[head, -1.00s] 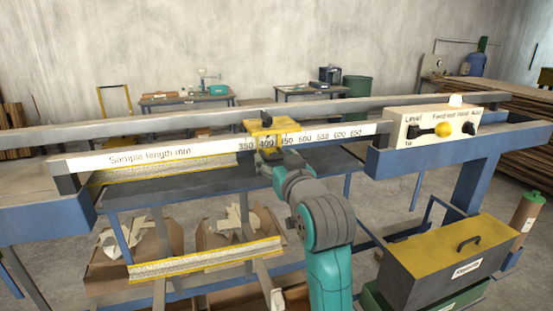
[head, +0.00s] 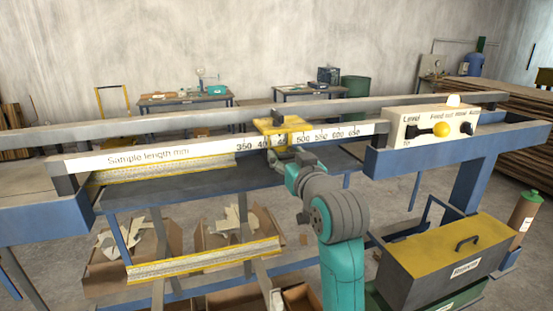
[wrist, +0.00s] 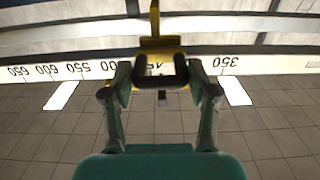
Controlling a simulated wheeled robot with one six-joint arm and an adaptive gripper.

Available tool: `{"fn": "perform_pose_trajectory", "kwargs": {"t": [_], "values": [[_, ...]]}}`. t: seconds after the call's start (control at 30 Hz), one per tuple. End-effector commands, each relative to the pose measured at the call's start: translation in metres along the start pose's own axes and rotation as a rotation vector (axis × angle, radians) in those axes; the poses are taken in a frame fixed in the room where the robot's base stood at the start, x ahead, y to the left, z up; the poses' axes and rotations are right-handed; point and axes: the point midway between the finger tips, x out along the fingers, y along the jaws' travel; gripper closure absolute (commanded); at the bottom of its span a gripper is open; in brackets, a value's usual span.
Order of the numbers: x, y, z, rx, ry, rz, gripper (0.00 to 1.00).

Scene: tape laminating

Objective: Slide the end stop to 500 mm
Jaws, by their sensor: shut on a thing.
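The yellow end stop (head: 283,125) sits on the white sample-length scale (head: 150,154) of the rail. It covers the marks around 450, with 350 and part of 400 showing to its left and 500 to its right in the head view. My gripper (head: 278,156) is at the front of the stop. In the wrist view, my gripper (wrist: 161,80) is shut on the stop's dark handle, with a finger on each side, and the yellow body (wrist: 160,50) shows behind it. The scale numbers appear upside down there, and part of one shows in the stop's window.
A control box (head: 432,124) with a yellow button stands at the rail's right end. The scale between the stop and this box is clear. A grey box with a yellow lid (head: 450,248) stands at the lower right. Cartons (head: 230,228) lie below the rail.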

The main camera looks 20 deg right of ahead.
Motion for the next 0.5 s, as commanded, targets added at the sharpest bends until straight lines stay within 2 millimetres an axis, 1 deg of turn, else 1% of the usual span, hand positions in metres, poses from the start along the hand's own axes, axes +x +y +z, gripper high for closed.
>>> {"fn": "perform_pose_trajectory", "kwargs": {"t": [0.03,0.2,0.33,0.5], "values": [[0.0,0.015,0.0,0.0,-0.001,0.008,1.0],[0.0,0.048,0.001,0.0,-0.002,0.006,1.0],[0.0,0.062,0.001,0.0,-0.001,0.004,1.0],[0.0,0.067,0.001,0.001,-0.001,0.001,1.0]]}}
